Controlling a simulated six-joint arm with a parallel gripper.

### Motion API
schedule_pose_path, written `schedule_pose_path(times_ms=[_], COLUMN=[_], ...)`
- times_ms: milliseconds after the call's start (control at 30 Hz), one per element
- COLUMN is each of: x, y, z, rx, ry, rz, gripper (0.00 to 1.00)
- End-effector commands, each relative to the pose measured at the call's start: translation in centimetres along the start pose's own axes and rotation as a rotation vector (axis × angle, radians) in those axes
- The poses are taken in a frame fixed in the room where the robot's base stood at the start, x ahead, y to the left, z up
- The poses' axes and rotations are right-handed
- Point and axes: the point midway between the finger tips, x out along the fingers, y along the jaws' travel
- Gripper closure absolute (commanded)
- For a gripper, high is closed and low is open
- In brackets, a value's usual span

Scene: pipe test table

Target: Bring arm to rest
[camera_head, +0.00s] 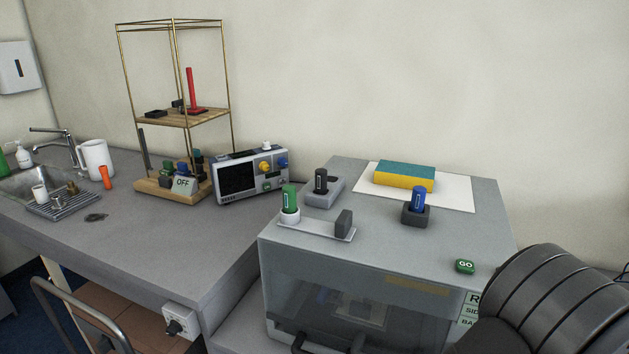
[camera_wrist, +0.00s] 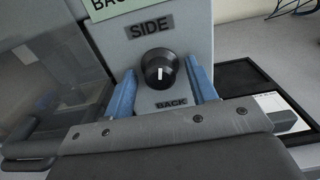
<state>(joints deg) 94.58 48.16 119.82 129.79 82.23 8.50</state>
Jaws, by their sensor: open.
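In the wrist view, my gripper (camera_wrist: 160,67) is open, with one blue finger on each side of a black knob (camera_wrist: 156,74). I cannot tell whether the fingers touch the knob. The knob sits on a grey panel between the labels SIDE (camera_wrist: 149,26) and BACK (camera_wrist: 171,104). Its white mark points up, towards SIDE. In the head view, my dark arm (camera_head: 560,300) reaches in at the lower right and covers part of the panel. My gripper does not show in that view.
The clear-fronted test box (camera_head: 480,215) carries a green pipe piece (camera_head: 290,198), a blue one (camera_head: 418,200), a black one (camera_head: 321,181), a yellow-and-teal sponge (camera_head: 404,182) and a green GO button (camera_head: 465,266). An instrument (camera_head: 237,176) and wooden rack (camera_head: 172,118) stand left.

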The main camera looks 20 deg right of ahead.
Motion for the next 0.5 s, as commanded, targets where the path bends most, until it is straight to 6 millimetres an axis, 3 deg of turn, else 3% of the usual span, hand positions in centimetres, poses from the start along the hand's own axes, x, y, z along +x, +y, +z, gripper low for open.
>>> schedule_pose_path(times_ms=[500], x=[-0.01], y=[0.00], z=[0.01], rx=[-0.375], ry=[0.000], rz=[0.000], gripper=[0.48])
